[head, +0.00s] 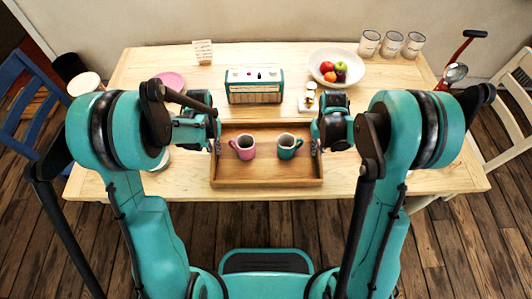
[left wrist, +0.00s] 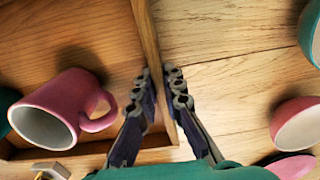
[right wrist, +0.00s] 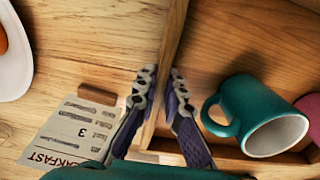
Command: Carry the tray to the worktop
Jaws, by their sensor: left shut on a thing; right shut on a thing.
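The wooden tray (head: 266,183) is at the middle of the table's near side, and I cannot tell whether it rests on the table or is slightly raised. A pink mug (head: 244,147) and a teal mug (head: 289,147) stand upright inside it, apart. My left gripper (head: 216,146) is shut on the tray's left wall; the wall runs between its fingers in the left wrist view (left wrist: 160,82). My right gripper (head: 316,146) is shut on the right wall, also seen between the fingers in the right wrist view (right wrist: 162,82).
A teal radio (head: 254,86) stands behind the tray. A pink plate (head: 169,80) lies at the left. Chairs flank the table.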

